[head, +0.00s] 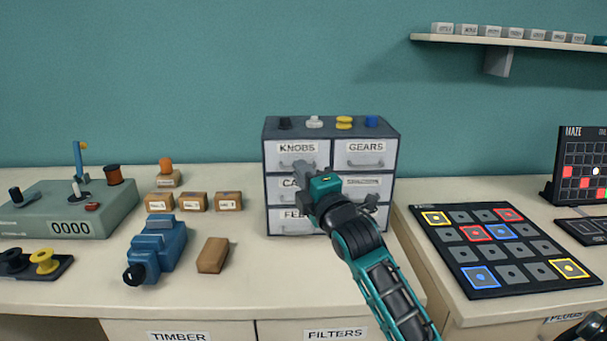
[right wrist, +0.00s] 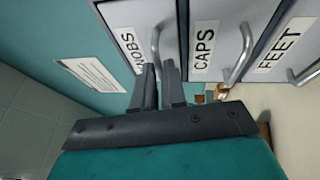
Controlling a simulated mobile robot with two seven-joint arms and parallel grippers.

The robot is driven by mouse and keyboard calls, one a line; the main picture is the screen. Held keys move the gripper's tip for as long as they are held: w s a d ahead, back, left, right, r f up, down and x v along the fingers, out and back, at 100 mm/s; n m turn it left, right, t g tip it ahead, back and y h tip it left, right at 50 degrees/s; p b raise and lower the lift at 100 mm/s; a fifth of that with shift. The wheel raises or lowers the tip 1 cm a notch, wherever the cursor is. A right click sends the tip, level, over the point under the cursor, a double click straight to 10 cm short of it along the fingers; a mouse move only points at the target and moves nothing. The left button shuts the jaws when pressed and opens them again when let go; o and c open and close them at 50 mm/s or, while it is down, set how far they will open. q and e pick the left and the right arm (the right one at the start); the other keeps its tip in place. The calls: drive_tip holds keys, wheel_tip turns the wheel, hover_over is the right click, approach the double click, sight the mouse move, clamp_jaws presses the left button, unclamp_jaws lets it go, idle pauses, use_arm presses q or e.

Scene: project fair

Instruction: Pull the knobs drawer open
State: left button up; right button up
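The knobs drawer (head: 297,149) is the top-left drawer of a grey cabinet and looks closed, flush with its neighbours. It also shows in the right wrist view (right wrist: 133,14), with its metal bar handle (right wrist: 156,42). My right gripper (head: 304,171) is at the front of this drawer and covers part of its lower edge. In the right wrist view its two fingers (right wrist: 158,72) are close together, one on each side of the handle's end, with the handle between them.
The gears drawer (head: 366,147) is beside it; the caps drawer (right wrist: 208,38) and feet drawer (right wrist: 275,45) are below. Small parts lie on the cabinet top. A blue vise (head: 157,248) and a brown block (head: 213,255) stand left. A game board (head: 505,247) lies right.

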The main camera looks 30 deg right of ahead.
drive_tip(key=shift+c, duration=0.7)
use_arm(q)
drive_tip(key=shift+s, duration=0.1)
use_arm(e)
clamp_jaws()
use_arm(q)
drive_tip(key=shift+s+f, duration=0.1)
drive_tip(key=shift+s, duration=0.05)
